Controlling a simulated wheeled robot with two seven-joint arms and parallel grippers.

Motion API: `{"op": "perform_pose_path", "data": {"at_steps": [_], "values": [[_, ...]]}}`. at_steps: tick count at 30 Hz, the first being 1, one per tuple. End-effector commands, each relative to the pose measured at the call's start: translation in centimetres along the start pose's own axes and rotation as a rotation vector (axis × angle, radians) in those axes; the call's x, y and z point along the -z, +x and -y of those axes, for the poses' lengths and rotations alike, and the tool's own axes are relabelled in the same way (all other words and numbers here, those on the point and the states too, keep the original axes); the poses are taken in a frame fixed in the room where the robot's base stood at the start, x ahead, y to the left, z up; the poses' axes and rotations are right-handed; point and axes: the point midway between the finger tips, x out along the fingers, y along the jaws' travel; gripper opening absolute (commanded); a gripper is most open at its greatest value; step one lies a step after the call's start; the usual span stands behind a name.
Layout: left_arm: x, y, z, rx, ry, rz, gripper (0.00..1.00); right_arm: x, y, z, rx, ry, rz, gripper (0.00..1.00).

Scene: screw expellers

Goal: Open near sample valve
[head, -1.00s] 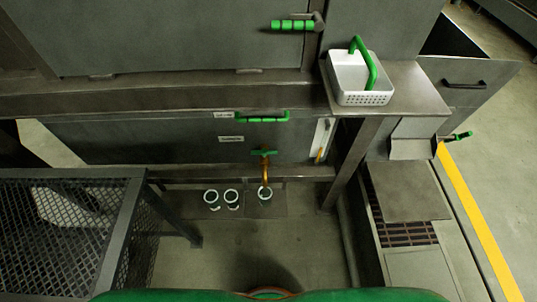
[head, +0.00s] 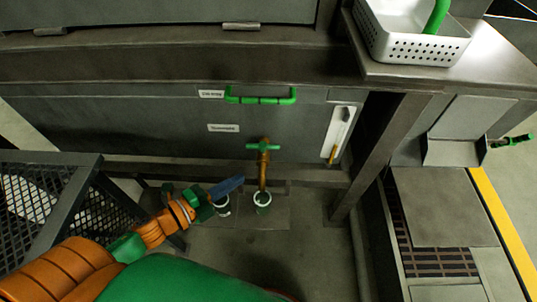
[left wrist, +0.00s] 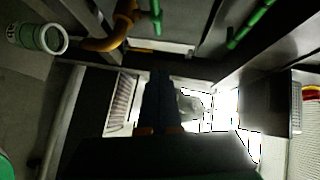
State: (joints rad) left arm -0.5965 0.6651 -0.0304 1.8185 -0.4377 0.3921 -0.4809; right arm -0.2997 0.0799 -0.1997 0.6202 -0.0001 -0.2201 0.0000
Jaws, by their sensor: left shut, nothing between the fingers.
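The sample valve (head: 263,146) has a green cross handle on a brass-coloured pipe that bends down from the grey machine front. A white cup (head: 262,205) stands under its spout. In the left wrist view the pipe (left wrist: 124,28) and green handle (left wrist: 155,16) show at the top left, and the cup (left wrist: 42,36) lies further left. My left gripper (head: 238,183) is shut and empty, left of the pipe and lower than the handle in the head view, apart from it. Its dark fingers (left wrist: 160,98) show in the left wrist view. My right gripper is out of view.
A green bar handle (head: 260,98) sits above the valve. A mesh-sided frame (head: 40,200) stands at left, and a metal post (head: 383,150) at right. A white basket (head: 410,45) rests on the ledge. Another cup (head: 222,208) is partly behind my gripper.

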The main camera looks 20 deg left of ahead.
Motion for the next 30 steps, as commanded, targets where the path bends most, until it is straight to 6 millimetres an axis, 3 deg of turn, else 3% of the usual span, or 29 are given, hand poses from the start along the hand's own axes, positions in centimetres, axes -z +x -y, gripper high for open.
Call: {"op": "perform_pose_path", "data": {"at_steps": [5,18,24,30], "values": [[-0.1,1.3,0.0,0.003,-0.002,0.001,0.00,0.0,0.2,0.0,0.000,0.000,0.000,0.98],[-0.4,10.6,-0.1,0.002,0.000,0.003,0.00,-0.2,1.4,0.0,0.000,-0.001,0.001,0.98],[-2.5,12.4,-0.2,0.000,-0.003,0.003,0.00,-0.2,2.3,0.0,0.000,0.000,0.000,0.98],[-3.0,12.9,-0.1,-0.001,-0.004,0.004,0.00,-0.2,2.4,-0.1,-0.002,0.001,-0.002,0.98]]}}
